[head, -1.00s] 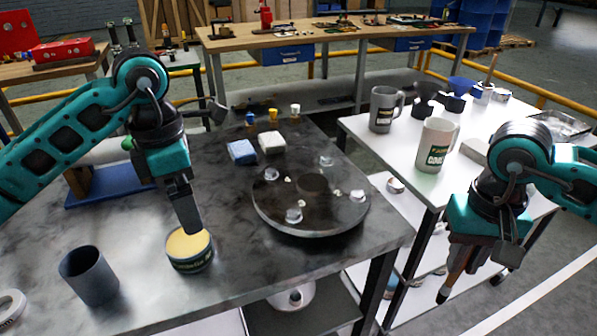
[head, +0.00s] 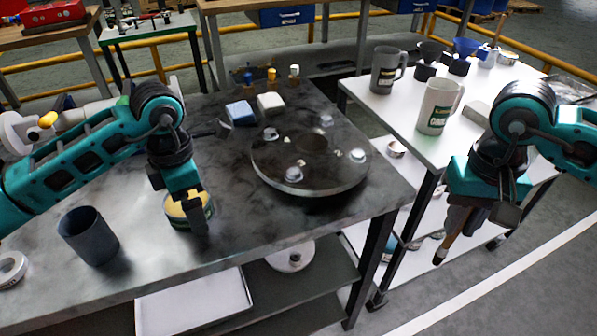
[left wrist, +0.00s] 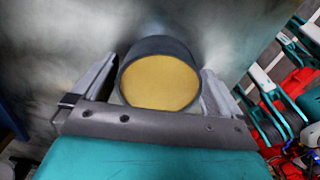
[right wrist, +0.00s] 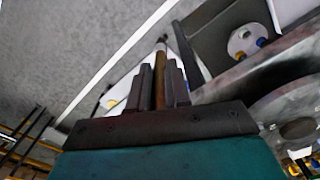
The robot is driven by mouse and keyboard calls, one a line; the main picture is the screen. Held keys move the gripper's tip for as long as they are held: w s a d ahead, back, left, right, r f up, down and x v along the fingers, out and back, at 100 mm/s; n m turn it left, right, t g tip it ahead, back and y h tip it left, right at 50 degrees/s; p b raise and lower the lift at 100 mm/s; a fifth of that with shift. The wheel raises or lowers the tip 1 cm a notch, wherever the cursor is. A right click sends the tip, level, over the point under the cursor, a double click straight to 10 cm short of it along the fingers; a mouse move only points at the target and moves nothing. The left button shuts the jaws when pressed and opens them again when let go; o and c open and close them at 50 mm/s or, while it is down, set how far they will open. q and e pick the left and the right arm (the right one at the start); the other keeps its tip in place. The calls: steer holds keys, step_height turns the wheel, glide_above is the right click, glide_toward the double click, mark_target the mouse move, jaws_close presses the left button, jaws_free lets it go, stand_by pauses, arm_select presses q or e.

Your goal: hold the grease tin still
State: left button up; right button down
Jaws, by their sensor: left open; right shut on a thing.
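The grease tin (head: 178,217), a short round tin with yellow grease inside, stands upright on the dark tabletop. My left gripper (head: 192,212) is down at the tin. In the left wrist view the tin's yellow top (left wrist: 160,83) and dark rim lie between the two open fingers (left wrist: 158,92), one on each side. Whether the fingers touch the tin I cannot tell. My right gripper (head: 466,212) is shut on a wooden-handled tool (head: 448,242) with a dark tip, held off the table's right side. Its handle shows between the fingers (right wrist: 160,84) in the right wrist view.
A dark cup (head: 88,237) stands left of the tin. A round flange plate (head: 310,165) with nuts lies to the right, with a blue-white block (head: 240,113) behind it. A white side table with mugs (head: 436,107) stands at the right. The front tabletop is mostly clear.

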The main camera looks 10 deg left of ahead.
arm_select(q)
steer(key=shift+f, duration=0.1)
stand_by(1.0)
steer(key=shift+c, duration=0.4)
steer(key=c, duration=0.9)
